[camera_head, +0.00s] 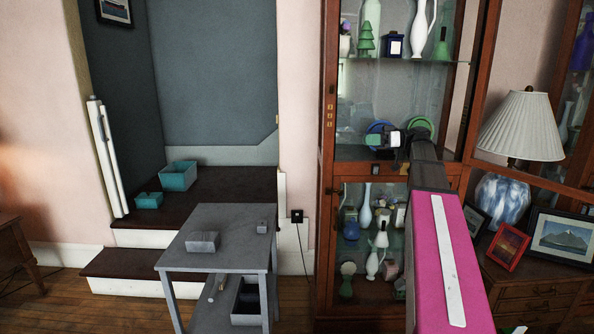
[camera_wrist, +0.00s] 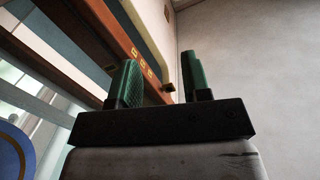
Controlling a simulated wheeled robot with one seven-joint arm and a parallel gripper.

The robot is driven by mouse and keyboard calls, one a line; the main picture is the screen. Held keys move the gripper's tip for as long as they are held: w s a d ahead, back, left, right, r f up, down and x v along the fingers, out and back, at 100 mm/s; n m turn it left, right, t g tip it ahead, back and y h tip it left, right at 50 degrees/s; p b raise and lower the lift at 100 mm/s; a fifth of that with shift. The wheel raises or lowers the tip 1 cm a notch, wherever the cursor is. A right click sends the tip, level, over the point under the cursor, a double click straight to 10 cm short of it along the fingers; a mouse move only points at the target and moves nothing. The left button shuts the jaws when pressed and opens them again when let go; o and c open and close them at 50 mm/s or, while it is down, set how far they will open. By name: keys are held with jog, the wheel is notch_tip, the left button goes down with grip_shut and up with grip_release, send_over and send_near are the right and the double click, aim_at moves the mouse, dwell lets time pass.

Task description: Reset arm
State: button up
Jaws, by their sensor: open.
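My gripper (camera_head: 383,139) is in front of the cabinet's plate shelf in the head view, at the end of my outstretched arm with its pink link. In the wrist view my gripper (camera_wrist: 163,82) has its two green-padded fingers apart, with nothing between them. The wooden cabinet frame (camera_wrist: 135,55) shows beyond the fingers, and a pale wall fills the right side. A blue round plate (camera_head: 374,127) and a green round plate (camera_head: 425,124) stand behind the gripper, partly hidden by it and the arm.
The cabinet (camera_head: 328,200) holds several vases and figurines. A lamp (camera_head: 524,125) and picture frames (camera_head: 508,246) stand on a wooden chest (camera_head: 540,293) at right. A grey table (camera_head: 236,222) bears small grey boxes. Teal boxes (camera_head: 178,176) sit on the dark step.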

jog(key=s+a+f+m+h, duration=0.2)
jog(key=a+f+m+h, duration=0.1)
jog(key=f, duration=0.7)
jog(key=s+a+f+m+h, duration=0.2)
jog(key=a+f+m, duration=0.15)
jog(key=f, duration=0.65)
jog(key=s+a+f+m+h, duration=0.2)
jog(key=s+f+m+h, duration=0.15)
jog(key=f, duration=0.65)
jog(key=s+d+f+m+h, duration=0.1)
jog(key=s+f+h, duration=0.3)
jog(key=f, duration=0.5)
jog(key=s+d+f+m+g+h, duration=0.1)
jog(key=s+f+m+h, duration=0.2)
jog(key=s+f, duration=0.6)
jog(key=shift+f+h, duration=0.2)
jog(key=shift+h, duration=0.75)
jog(key=shift+s, duration=0.1)
